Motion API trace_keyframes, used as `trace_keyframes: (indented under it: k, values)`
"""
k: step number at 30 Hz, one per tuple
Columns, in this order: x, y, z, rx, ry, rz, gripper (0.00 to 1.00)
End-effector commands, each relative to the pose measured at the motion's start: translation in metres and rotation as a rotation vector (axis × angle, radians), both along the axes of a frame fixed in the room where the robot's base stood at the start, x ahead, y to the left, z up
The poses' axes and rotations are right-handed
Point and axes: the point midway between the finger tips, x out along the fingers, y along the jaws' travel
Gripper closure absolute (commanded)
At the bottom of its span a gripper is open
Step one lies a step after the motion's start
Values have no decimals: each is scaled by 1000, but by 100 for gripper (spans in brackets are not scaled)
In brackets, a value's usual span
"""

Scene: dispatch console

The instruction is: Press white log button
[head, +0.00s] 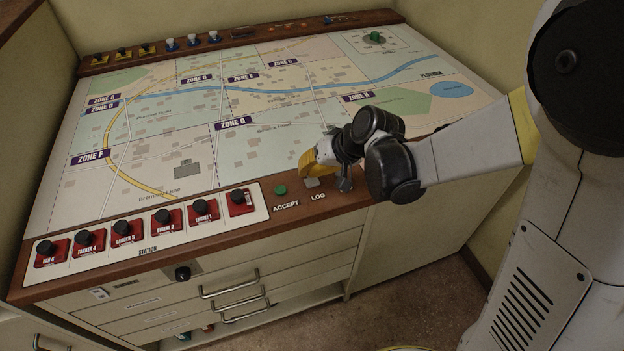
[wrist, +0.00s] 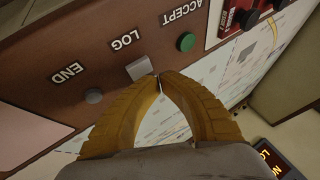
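The white log button (wrist: 139,69) is a pale square on the brown wooden edge of the console, beside the printed word LOG. In the head view the log button (head: 312,183) shows just above its LOG label, close to my gripper. My gripper (wrist: 158,78) has two yellow ribbed fingers with their tips together and nothing between them. In the wrist view the tips are at the button's lower right edge; whether they touch it I cannot tell. In the head view my gripper (head: 308,166) is over the console's front edge, partly behind my wrist.
The green ACCEPT button (head: 281,190) is left of the log button. Several red station blocks with black knobs (head: 167,222) line the front left. The map surface (head: 150,135) is mostly flat and clear.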

Motion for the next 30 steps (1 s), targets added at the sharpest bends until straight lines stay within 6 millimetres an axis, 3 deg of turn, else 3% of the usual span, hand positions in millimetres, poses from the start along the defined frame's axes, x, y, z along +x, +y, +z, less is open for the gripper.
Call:
trace_keyframes:
  k: [18, 30]
  values:
    - [0, 0, 50, 0, 0, 0, 100]
    - [0, 0, 50, 0, 0, 0, 100]
